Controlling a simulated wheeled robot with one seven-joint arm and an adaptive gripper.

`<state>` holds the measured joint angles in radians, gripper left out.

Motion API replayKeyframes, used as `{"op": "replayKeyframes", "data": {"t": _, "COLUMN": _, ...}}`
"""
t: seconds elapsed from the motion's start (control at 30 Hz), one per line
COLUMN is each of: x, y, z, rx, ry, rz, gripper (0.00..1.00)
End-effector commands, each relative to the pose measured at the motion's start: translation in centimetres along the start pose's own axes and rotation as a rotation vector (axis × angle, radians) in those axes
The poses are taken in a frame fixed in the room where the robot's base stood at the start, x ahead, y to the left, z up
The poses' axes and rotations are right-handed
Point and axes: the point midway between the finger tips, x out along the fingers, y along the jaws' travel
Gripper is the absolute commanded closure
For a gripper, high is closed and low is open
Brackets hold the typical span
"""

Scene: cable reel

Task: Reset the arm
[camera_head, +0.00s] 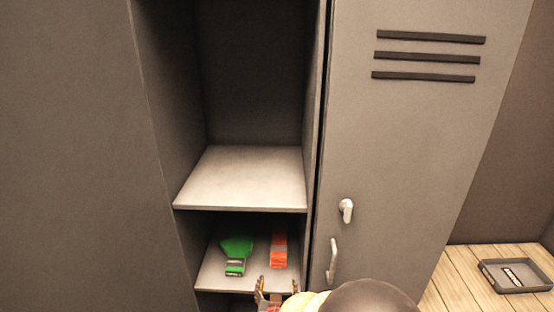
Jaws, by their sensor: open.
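My gripper (276,290) shows at the bottom edge of the head view, in front of the lower shelf of an open locker. Its two fingers are apart, and I see nothing between them. Part of my arm covers the area just right of it. A green item (236,252) with a pale end lies on the lower shelf (211,275), left of and beyond my gripper. An orange item (279,250) with a grey band lies beside it on the right, beyond my gripper. Both look apart from the fingers.
The upper shelf (243,180) is bare. A closed locker door (400,150) with dark slats, a knob (346,210) and a handle (333,260) stands to the right. A grey tray (541,288) holding a small item sits on the wooden floor at lower right.

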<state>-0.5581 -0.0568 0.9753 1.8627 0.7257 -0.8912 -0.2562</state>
Motion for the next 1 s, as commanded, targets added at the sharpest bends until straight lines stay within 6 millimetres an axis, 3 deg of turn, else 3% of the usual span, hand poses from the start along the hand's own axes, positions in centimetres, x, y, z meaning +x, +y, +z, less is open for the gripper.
{"op": "replayKeyframes", "data": {"t": 0.07, "x": 0.0, "y": 0.0, "z": 0.0, "rx": 0.0, "ry": 0.0, "rz": 0.0, "gripper": 0.32}}
{"op": "replayKeyframes", "data": {"t": 0.27, "x": -0.1, "y": -0.9, "z": 2.5, "rx": 0.021, "ry": -0.094, "rz": -0.032, "gripper": 0.32}}
{"op": "replayKeyframes", "data": {"t": 0.57, "x": -2.1, "y": -2.6, "z": 8.6, "rx": 0.001, "ry": -0.316, "rz": -0.116, "gripper": 0.32}}
{"op": "replayKeyframes", "data": {"t": 0.7, "x": -4.5, "y": -3.7, "z": 11.1, "rx": -0.018, "ry": -0.453, "rz": -0.175, "gripper": 0.32}}
{"op": "replayKeyframes", "data": {"t": 0.8, "x": -7.1, "y": -4.5, "z": 11.8, "rx": -0.034, "ry": -0.568, "rz": -0.228, "gripper": 0.32}}
{"op": "replayKeyframes", "data": {"t": 0.9, "x": -10.7, "y": -4.3, "z": 11.2, "rx": -0.055, "ry": -0.695, "rz": -0.28, "gripper": 0.32}}
{"op": "replayKeyframes", "data": {"t": 1.0, "x": -14.7, "y": -2.8, "z": 9.4, "rx": -0.081, "ry": -0.809, "rz": -0.313, "gripper": 0.32}}
